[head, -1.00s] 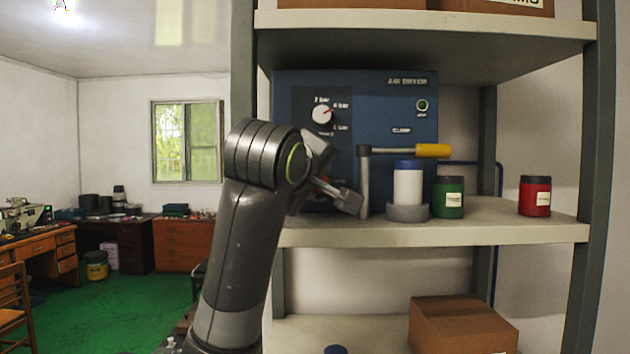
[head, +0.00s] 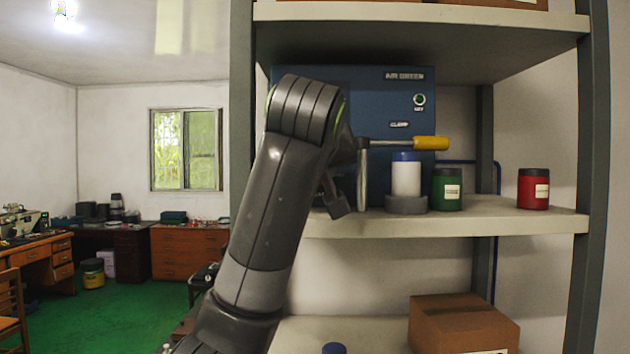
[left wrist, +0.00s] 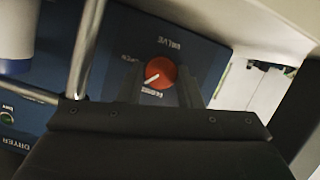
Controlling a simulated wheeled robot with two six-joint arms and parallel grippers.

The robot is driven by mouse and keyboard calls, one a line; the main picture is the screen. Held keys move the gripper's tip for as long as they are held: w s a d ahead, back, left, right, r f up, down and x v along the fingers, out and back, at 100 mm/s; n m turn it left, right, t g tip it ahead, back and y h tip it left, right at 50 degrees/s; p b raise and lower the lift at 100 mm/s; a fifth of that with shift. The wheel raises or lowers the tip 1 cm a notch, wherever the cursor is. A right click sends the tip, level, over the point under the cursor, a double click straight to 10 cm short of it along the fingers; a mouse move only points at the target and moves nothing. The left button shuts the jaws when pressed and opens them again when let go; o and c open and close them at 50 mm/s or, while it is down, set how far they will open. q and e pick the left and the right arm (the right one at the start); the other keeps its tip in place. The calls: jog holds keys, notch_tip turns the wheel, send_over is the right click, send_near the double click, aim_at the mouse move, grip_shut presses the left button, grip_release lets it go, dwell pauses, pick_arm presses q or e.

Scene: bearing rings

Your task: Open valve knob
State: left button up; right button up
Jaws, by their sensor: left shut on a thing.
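The red valve knob (left wrist: 161,74) sits on the blue front panel of the air dryer (head: 385,90), under white lettering that includes "VALVE". A white pointer mark shows on the knob. My left gripper (left wrist: 160,88) has its dark fingers on both sides of the knob and is shut on it. In the head view my left arm hides the knob and most of the gripper. The clamp lever (head: 362,175) stands to the right of the arm, with its yellow handle (head: 431,143) pointing right. My right gripper is not in view.
A white bottle with a blue cap (head: 406,175) stands in a grey ring on the shelf (head: 480,224). A green jar (head: 447,190) and a red jar (head: 533,188) stand to its right. The upper shelf (head: 450,28) and a grey post (head: 241,150) bound the space.

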pick_arm(q)
jog(key=m+y+b, duration=0.1)
jog(key=m, duration=0.1)
jog(key=m+y+b, duration=0.1)
jog(key=m+b, duration=0.1)
jog(key=shift+d+f+y, duration=0.1)
jog(key=shift+d+y, duration=0.1)
jog(key=shift+y, duration=0.1)
jog(key=shift+d+m+t+y+b, duration=0.15)
jog(key=shift+m+t+y+b, duration=0.15)
jog(key=shift+m+y+b, duration=0.8)
jog(key=shift+m+h, duration=0.3)
jog(key=shift+m, duration=0.2)
jog(key=o, duration=1)
jog(key=shift+c, duration=0.2)
